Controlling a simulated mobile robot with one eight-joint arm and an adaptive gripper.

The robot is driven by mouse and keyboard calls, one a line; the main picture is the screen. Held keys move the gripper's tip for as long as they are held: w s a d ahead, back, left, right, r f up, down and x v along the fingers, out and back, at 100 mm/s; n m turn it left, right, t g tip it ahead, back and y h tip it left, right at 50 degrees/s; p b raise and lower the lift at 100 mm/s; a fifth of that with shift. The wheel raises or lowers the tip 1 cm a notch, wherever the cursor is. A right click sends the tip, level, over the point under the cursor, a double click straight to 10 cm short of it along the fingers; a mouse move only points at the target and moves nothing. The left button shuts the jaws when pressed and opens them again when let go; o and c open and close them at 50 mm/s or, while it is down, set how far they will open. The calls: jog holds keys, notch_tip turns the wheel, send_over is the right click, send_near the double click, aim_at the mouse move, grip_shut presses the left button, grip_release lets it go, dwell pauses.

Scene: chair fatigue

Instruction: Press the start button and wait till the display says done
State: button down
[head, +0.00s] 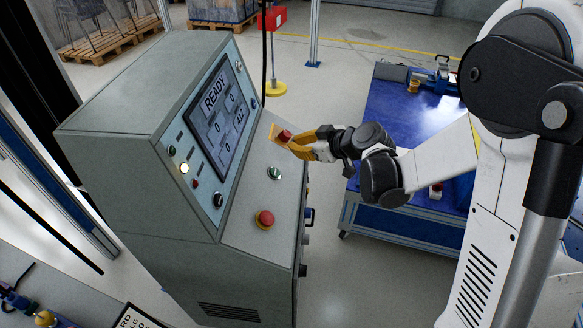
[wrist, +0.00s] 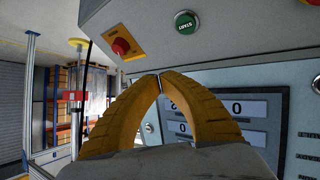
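The grey console has a tilted display (head: 217,118) reading "READY" above several number boxes; part of it also shows in the wrist view (wrist: 235,108). A green button (head: 274,173) sits on the sloped panel below the display. In the wrist view the green button (wrist: 186,22) bears white lettering that appears upside down. My gripper (head: 290,144) is over the panel's far end, close to a red button (head: 285,134) on a yellow plate. In the wrist view my gripper's yellow fingers (wrist: 159,76) meet at the tips with nothing between them. The green button is apart from them.
A red mushroom button (head: 265,220) sits at the panel's near end. Small knobs and lamps, one lit (head: 184,169), line the console face. A blue table (head: 395,115) with tools stands behind my arm. Open floor (head: 365,270) lies right of the console.

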jog(key=shift+w+d+f, duration=0.1)
jog(key=shift+d+f, duration=0.15)
jog(key=shift+a, duration=0.1)
jog(key=b, duration=0.6)
send_near(272, 164)
jog(key=shift+r+x, duration=0.15)
jog(key=shift+x, duration=1.1)
jog(key=shift+r+x, duration=0.1)
jog(key=shift+x, duration=1.15)
jog(key=shift+w+a, duration=0.1)
jog(key=shift+w, duration=0.15)
jog(key=shift+a+f, duration=0.2)
jog(key=shift+f, duration=0.15)
jog(key=shift+a+f+b, duration=0.2)
jog(key=shift+f+b, duration=0.1)
jog(key=shift+b, duration=0.25)
jog(key=shift+d+r+p, duration=0.45)
jog(key=shift+r, duration=0.25)
